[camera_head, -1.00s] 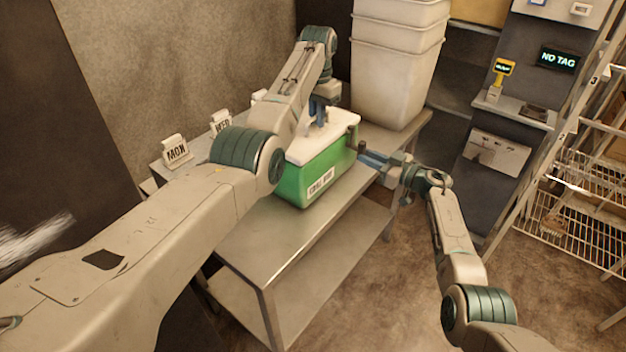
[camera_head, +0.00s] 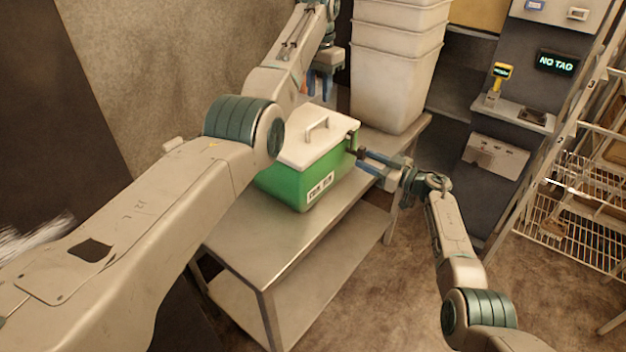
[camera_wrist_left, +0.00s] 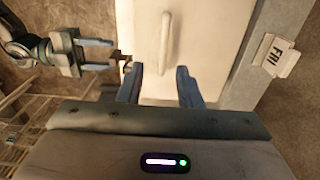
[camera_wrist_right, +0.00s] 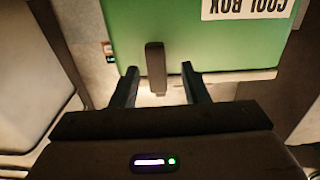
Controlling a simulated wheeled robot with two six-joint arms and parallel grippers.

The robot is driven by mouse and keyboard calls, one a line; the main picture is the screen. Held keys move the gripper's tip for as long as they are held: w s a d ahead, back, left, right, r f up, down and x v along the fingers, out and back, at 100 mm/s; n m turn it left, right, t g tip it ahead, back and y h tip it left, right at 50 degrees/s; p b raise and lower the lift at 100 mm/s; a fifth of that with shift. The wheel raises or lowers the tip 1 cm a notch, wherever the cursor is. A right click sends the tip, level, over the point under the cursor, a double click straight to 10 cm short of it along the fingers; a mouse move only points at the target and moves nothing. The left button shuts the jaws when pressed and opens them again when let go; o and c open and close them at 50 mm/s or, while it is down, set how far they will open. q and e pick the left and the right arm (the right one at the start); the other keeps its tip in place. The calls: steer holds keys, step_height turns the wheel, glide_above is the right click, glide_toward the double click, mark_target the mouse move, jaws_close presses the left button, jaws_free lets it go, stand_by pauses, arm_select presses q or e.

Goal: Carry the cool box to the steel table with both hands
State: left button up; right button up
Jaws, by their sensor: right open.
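The green cool box (camera_head: 300,185) with a white lid and bar handle (camera_head: 317,128) stands on a steel table (camera_head: 250,240). My left gripper (camera_head: 325,85) is open and empty, raised above and behind the lid. In the left wrist view its fingers (camera_wrist_left: 160,80) are apart, with the lid and handle (camera_wrist_left: 166,45) beyond them. My right gripper (camera_head: 365,158) is at the box's right end. In the right wrist view its fingers (camera_wrist_right: 159,82) are open, with a dark side handle (camera_wrist_right: 155,68) between their tips. I cannot tell whether they touch it.
Stacked white bins (camera_head: 395,80) stand on the table's far end. A white day tag (camera_head: 173,145) is partly hidden by my left arm; a FRI tag (camera_wrist_left: 283,55) stands near the lid. A scanner station (camera_head: 500,110) and wire rack (camera_head: 580,200) are at right. The near tabletop is clear.

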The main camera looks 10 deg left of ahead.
steer(key=shift+d+f, duration=0.1)
steer(key=shift+d, duration=0.05)
arm_select(q)
step_height(320, 180, up, 3)
steer(key=shift+r, duration=0.1)
arm_select(e)
steer(key=v, duration=1.1)
steer(key=shift+s+d, duration=0.15)
steer(key=shift+d, duration=0.15)
